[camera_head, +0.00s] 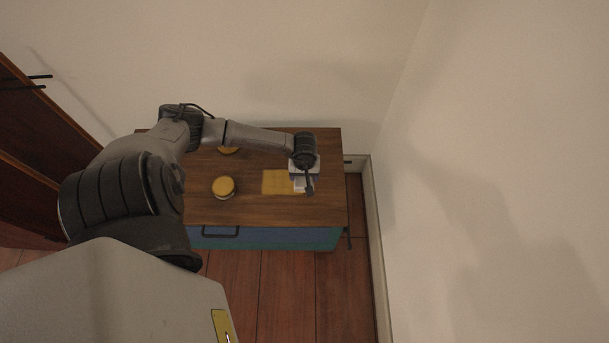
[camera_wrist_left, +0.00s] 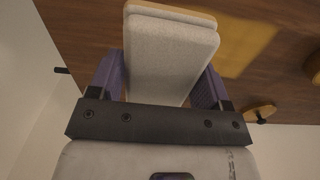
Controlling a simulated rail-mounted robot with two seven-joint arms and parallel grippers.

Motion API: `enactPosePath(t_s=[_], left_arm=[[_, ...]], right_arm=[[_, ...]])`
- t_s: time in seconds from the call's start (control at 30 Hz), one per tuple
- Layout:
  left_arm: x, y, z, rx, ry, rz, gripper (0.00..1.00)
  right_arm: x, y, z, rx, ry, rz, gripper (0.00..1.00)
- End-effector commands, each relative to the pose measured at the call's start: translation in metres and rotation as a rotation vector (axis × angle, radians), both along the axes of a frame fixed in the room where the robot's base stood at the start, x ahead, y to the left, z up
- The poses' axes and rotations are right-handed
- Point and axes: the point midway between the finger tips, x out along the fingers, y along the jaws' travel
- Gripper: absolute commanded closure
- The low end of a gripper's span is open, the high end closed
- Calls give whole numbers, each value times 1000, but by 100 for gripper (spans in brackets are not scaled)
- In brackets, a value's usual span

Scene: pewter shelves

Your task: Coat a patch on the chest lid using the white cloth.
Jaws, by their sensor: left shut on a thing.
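The chest has a brown wooden lid (camera_head: 255,212) and a blue-green front. A yellowish patch (camera_head: 276,182) lies on the right half of the lid. My left gripper (camera_head: 304,180) is over the right edge of this patch. It is shut on the white cloth (camera_head: 299,187), which is mostly hidden under the gripper in the head view. In the left wrist view the folded white cloth (camera_wrist_left: 168,55) sits between the purple fingers, and the patch (camera_wrist_left: 245,45) shows beside it. I cannot tell whether the cloth touches the lid. My right gripper is not in view.
A round yellow-topped tin (camera_head: 223,186) stands on the lid left of the patch. Another round yellow thing (camera_head: 229,150) is partly hidden behind my left arm. A wall rises close on the right. Dark wooden furniture (camera_head: 30,160) stands at the left.

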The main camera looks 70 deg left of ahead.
Motion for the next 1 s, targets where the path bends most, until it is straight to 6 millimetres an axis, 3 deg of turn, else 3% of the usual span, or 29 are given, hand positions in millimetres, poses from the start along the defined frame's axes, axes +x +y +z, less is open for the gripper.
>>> enactPosePath(t_s=[0.23, 0.73, 0.87, 1.0], left_arm=[[0, 1, 25, 2, -1, 0, 47], [2, -2, 36, 0, -2, -5, 47], [16, -19, 70, -1, -6, -36, 47], [40, -52, 136, -1, -12, -109, 47]], right_arm=[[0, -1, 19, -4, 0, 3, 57], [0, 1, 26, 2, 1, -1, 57], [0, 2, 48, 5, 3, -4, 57], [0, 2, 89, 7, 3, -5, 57]])
